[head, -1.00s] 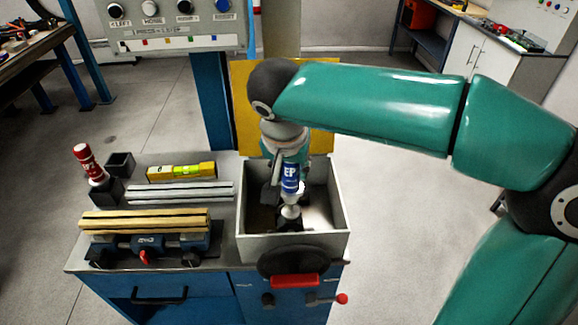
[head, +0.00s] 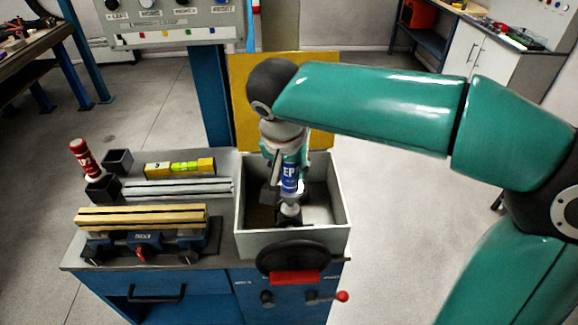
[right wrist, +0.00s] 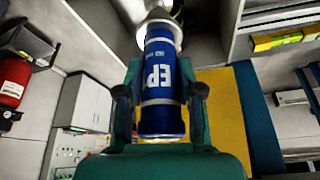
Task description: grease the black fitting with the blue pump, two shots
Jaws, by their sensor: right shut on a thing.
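The blue pump (head: 290,178), labelled EP, is held roughly upright, its pale nozzle end down, inside the grey box. It also shows in the right wrist view (right wrist: 162,85). My right gripper (right wrist: 160,98) is shut on the pump's body, with one finger on each side. A black fitting (head: 289,220) is low in the box, straight below the pump's nozzle. I cannot tell whether the nozzle touches it. My left gripper is not in view.
The grey box (head: 292,244) has raised walls around the pump. A black handwheel (head: 291,257) is in front.

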